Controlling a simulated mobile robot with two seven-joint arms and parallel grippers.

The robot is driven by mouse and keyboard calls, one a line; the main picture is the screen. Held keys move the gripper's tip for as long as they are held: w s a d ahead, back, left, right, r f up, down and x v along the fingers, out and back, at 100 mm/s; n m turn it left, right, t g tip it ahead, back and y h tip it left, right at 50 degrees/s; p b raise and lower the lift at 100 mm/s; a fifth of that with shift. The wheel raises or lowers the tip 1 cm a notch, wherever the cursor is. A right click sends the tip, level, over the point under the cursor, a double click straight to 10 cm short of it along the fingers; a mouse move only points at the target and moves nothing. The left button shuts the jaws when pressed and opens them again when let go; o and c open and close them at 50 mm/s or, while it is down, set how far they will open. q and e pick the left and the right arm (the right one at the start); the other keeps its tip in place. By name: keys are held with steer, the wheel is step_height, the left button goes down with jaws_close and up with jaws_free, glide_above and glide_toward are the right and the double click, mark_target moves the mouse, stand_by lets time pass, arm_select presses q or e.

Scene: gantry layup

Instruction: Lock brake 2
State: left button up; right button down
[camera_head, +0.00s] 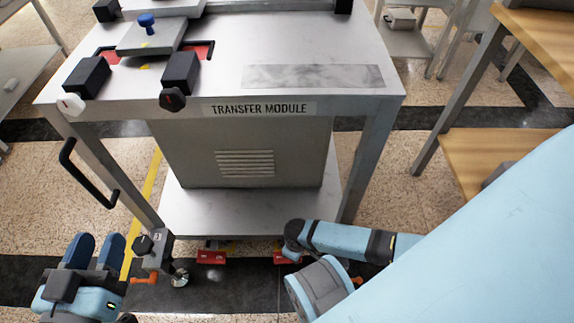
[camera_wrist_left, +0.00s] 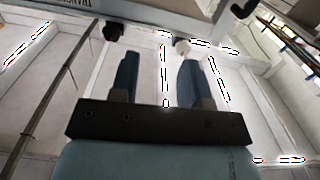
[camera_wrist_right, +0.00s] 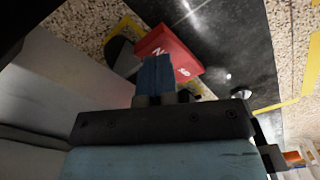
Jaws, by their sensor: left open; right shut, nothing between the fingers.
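A red block (camera_wrist_right: 167,52) with white marks, one resembling a sideways 2, lies just past my right fingertips in the right wrist view. My right gripper (camera_wrist_right: 157,70) is shut and empty; its tip overlaps the block in the picture, and contact cannot be told. In the head view, red pedals show under the front of the Transfer Module, one left (camera_head: 210,256) and one right (camera_head: 284,257), partly hidden by my right arm. My left gripper (camera_head: 95,250) is open and empty at lower left. It also shows in the left wrist view (camera_wrist_left: 157,75).
The Transfer Module cart (camera_head: 270,130) fills the middle. A grey block with a black knob (camera_head: 146,244), an orange lever (camera_head: 144,280) and a castor (camera_head: 179,278) are at its front left leg. A black handle (camera_head: 86,178) sticks out left. A wooden bench (camera_head: 500,150) stands right.

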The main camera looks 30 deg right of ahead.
arm_select(q)
steer(key=shift+f+b, duration=0.25)
steer(key=shift+b, duration=0.05)
arm_select(e)
steer(key=shift+f, duration=0.55)
arm_select(q)
steer(key=shift+r, duration=0.1)
arm_select(e)
steer(key=shift+r+p, duration=0.6)
steer(key=shift+p, duration=0.15)
steer(key=shift+r+p, duration=0.75)
steer(key=shift+p, duration=0.05)
steer(key=shift+r+p, duration=0.2)
steer(key=shift+p, duration=0.1)
step_height(320, 180, up, 2)
steer(key=shift+r+p, duration=0.1)
steer(key=shift+p, duration=1.1)
arm_select(q)
step_height(320, 180, up, 8)
steer(key=s+n+t+p, duration=0.1)
steer(key=n+p, duration=0.1)
steer(key=shift+s+d+f+t, duration=0.15)
steer(key=shift+f+t, duration=0.05)
steer(key=shift+t, duration=0.2)
arm_select(e)
steer(key=shift+r, duration=0.85)
steer(key=shift+r, duration=0.1)
